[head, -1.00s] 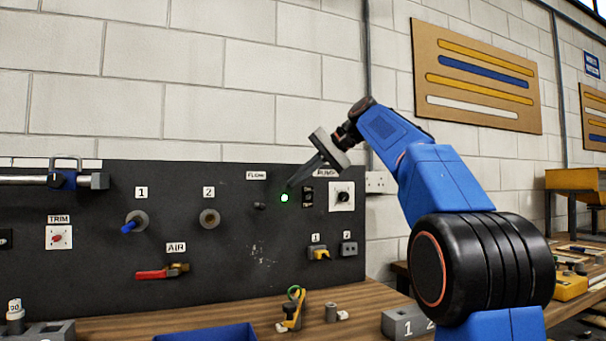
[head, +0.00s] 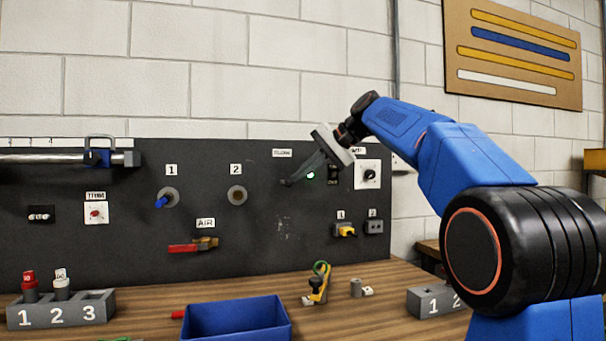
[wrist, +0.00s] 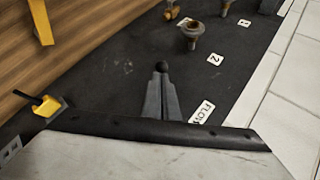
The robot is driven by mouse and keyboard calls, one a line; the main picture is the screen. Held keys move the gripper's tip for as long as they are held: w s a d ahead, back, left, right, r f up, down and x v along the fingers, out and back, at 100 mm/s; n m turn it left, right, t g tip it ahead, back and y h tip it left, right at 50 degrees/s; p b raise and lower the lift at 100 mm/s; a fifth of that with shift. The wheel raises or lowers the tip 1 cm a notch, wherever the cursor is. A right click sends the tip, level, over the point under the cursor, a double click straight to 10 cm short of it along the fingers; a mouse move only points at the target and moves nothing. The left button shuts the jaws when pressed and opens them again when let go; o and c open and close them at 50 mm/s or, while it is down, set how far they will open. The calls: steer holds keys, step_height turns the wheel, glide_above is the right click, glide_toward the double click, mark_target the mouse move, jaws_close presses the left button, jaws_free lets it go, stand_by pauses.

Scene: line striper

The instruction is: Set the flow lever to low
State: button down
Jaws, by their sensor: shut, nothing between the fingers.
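The FLOW label (head: 282,153) sits high on the dark panel, and it also shows in the wrist view (wrist: 202,112). Below it is the flow lever's small dark knob (head: 286,183). In the wrist view a round black knob (wrist: 162,67) shows just past my fingertips. My gripper (head: 294,180) is shut and empty, its fingers slanting down-left to the knob. In the wrist view the gripper (wrist: 161,82) has its fingers together, close behind the knob. I cannot tell whether they touch. The lever's shaft and any scale are hidden.
A green light (head: 310,175) and the pump dial (head: 369,174) are right of the lever. Ports 1 (head: 167,198) and 2 (head: 237,196) and the red air handle (head: 193,247) are left. A blue bin (head: 236,320) and a numbered block (head: 62,311) stand on the bench.

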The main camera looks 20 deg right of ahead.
steer(key=shift+s+f, duration=0.1)
steer(key=shift+f+n+t+y, duration=0.2)
steer(key=shift+f+t, duration=0.4)
steer(key=shift+f, duration=0.8)
steer(key=shift+f+n+t+y, duration=0.1)
steer(key=shift+f+n+t, duration=0.35)
steer(key=shift+f, duration=0.9)
steer(key=shift+r, duration=0.15)
